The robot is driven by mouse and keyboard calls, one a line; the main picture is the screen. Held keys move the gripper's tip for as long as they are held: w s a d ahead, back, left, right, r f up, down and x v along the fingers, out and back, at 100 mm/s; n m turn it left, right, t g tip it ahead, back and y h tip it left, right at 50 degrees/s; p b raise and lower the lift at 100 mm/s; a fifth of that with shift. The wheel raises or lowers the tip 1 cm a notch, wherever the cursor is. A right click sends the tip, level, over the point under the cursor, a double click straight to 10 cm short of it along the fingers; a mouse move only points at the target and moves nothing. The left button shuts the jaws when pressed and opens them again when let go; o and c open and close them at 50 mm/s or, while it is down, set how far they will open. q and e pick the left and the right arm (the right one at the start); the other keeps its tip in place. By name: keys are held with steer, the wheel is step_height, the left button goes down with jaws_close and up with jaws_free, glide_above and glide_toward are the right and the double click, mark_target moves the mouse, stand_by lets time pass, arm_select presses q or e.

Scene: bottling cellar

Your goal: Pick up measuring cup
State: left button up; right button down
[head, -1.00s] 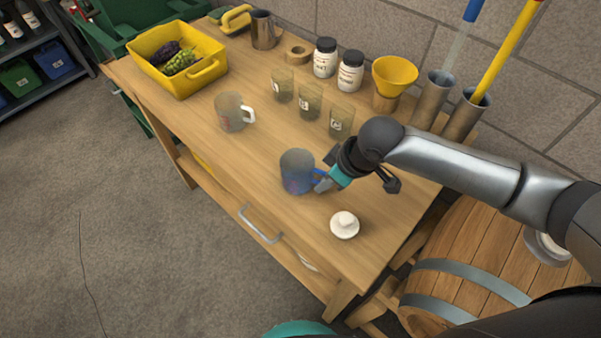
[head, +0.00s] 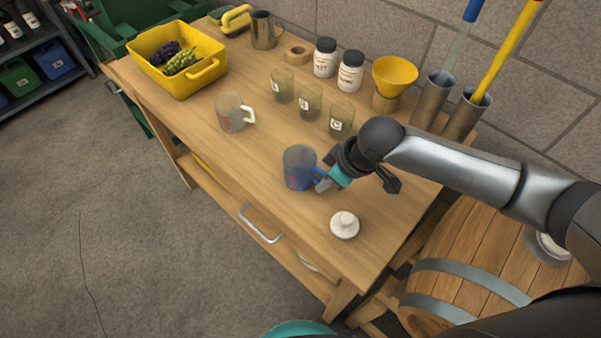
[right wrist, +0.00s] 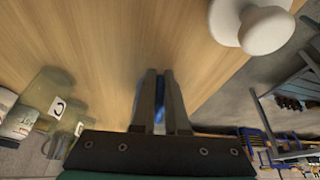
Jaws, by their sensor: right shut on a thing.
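A blue, see-through measuring cup (head: 298,169) with red markings and a blue handle is upright over the front part of the wooden table (head: 215,150). My right gripper (head: 324,181) is at its right side, shut on the handle. In the right wrist view, the blue handle (right wrist: 160,95) shows between the two fingers of the right gripper (right wrist: 160,78). Whether the cup's base touches the table is hard to tell. A second, clear cup (head: 230,113) with a white handle stands farther left. My left gripper is not in view.
A white knobbed lid (head: 344,225) lies near the front edge. Several labelled glasses (head: 309,101), two jars (head: 350,72) and a yellow funnel (head: 394,76) stand behind. A yellow tub (head: 205,75) of grapes is at back left. A barrel (head: 480,255) stands at right.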

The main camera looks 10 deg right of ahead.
stand_by(0.4)
steer(key=w+d+r+m+h, duration=0.1)
steer(key=r+m, duration=0.3)
steer(key=r, duration=0.7)
steer(key=w+d+r+m+t+h, duration=0.1)
steer(key=r+m, duration=0.4)
steer(key=r, duration=0.6)
steer(key=shift+d+h, duration=0.6)
steer(key=shift+d, duration=0.2)
